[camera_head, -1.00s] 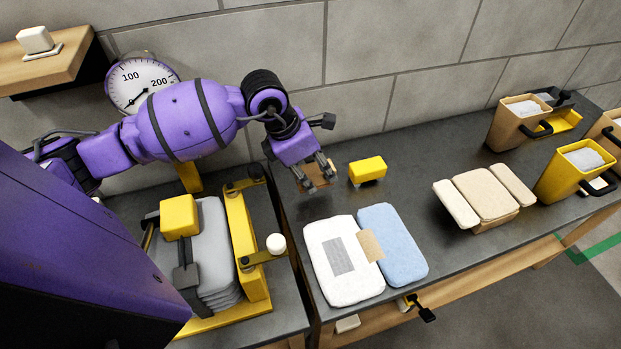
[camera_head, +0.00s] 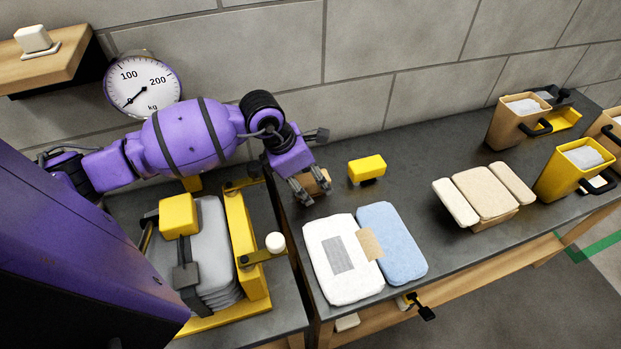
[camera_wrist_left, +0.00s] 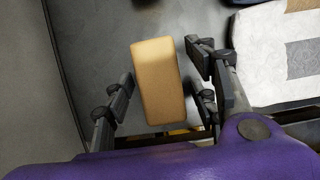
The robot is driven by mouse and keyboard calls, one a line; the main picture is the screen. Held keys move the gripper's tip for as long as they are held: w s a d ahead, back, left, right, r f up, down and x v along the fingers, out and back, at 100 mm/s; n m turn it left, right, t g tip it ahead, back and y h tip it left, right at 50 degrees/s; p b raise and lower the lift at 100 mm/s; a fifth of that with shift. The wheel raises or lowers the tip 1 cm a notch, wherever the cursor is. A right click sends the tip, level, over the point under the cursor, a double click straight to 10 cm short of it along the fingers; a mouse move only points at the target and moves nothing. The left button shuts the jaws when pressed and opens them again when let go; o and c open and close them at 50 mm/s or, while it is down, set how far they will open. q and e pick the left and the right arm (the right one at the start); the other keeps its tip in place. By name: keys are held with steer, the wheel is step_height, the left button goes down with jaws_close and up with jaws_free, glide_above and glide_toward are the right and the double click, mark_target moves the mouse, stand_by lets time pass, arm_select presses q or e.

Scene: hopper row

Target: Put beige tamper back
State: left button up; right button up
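The beige tamper (camera_head: 318,182) shows as a tan block on the dark counter, partly hidden by my left gripper (camera_head: 310,190) in the head view. In the left wrist view the beige tamper (camera_wrist_left: 158,82) lies between the fingers of my left gripper (camera_wrist_left: 163,90). The fingers are spread, with a visible gap on each side of the block. Whether the block touches the counter cannot be told. My right gripper is in neither view.
A yellow block (camera_head: 367,169) stands close to the right of my left gripper. White (camera_head: 335,285) and blue (camera_head: 397,245) pads lie in front. A yellow-framed rack (camera_head: 258,275) stands left. Beige pads (camera_head: 484,193) and a yellow hopper (camera_head: 572,170) are farther right. The wall is close behind.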

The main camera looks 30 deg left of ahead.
arm_select(q)
steer(key=shift+a+r, duration=0.1)
steer(key=shift+r, duration=0.35)
steer(key=v, duration=0.6)
steer(key=shift+s+a, duration=0.15)
steer(key=shift+s+r, duration=0.1)
steer(key=shift+r, duration=0.3)
